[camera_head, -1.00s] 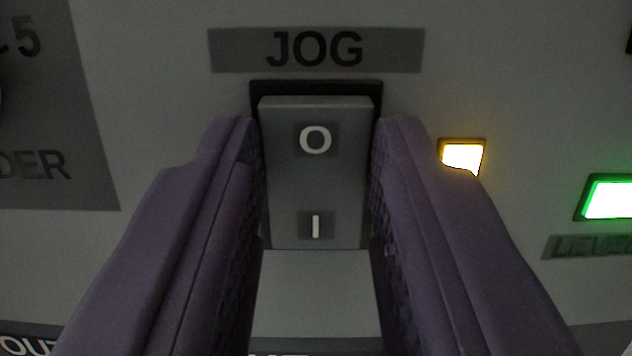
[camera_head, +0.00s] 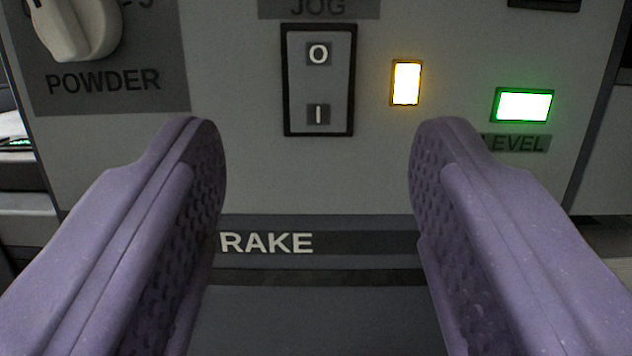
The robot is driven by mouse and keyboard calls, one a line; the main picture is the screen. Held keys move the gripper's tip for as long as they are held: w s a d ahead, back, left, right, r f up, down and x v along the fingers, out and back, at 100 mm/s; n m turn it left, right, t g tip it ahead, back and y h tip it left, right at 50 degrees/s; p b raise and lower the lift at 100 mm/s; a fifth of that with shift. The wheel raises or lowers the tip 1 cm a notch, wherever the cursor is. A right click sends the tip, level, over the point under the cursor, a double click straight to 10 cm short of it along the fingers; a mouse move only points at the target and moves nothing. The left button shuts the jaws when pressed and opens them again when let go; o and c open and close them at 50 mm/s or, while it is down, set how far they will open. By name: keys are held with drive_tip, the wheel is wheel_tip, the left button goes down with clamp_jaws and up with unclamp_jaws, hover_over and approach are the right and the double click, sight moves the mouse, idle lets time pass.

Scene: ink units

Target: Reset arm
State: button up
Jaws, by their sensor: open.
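My gripper (camera_head: 316,165) is open and empty, its two purple textured fingers wide apart at the left and right of the view. Its fingertips are below the JOG rocker switch (camera_head: 318,85), which sits in a black frame on the grey panel. The switch is marked O at its top and I at its bottom. The fingers stand apart from the switch and touch nothing that I can see.
A lit amber lamp (camera_head: 406,83) and a lit green lamp (camera_head: 523,105) labelled LEVEL are right of the switch. A pale knob (camera_head: 76,28) above the word POWDER is at the upper left.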

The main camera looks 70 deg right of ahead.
drive_tip(key=shift+a, duration=0.1)
idle(0.3)
drive_tip(key=w+a+r+t+y, duration=0.2)
drive_tip(key=w+a+r+y, duration=0.15)
drive_tip(key=w, duration=0.35)
drive_tip(key=w+a+r+t+y, duration=0.1)
drive_tip(key=w+a+r+y, duration=0.1)
drive_tip(key=w+r+y, duration=0.3)
drive_tip(key=w+a+r+n+t+y, duration=0.25)
drive_tip(key=a+r, duration=0.25)
drive_tip(key=r, duration=0.4)
drive_tip(key=w+a+r+n+t+y, duration=0.2)
drive_tip(key=w+a+r+n+y, duration=0.15)
drive_tip(key=a+r, duration=0.45)
drive_tip(key=s+a+r+n+y, duration=0.1)
drive_tip(key=s+r+y, duration=0.15)
drive_tip(key=r, duration=0.45)
drive_tip(key=s+a+r+n+y, duration=0.2)
drive_tip(key=s+r, duration=0.2)
drive_tip(key=r, duration=0.3)
drive_tip(key=s+a+r+n, duration=0.1)
drive_tip(key=s+r+n, duration=0.1)
drive_tip(key=s+r, duration=0.5)
drive_tip(key=s+a+r+n, duration=0.2)
drive_tip(key=s+r, duration=0.6)
drive_tip(key=s, duration=0.2)
drive_tip(key=shift+a, duration=0.25)
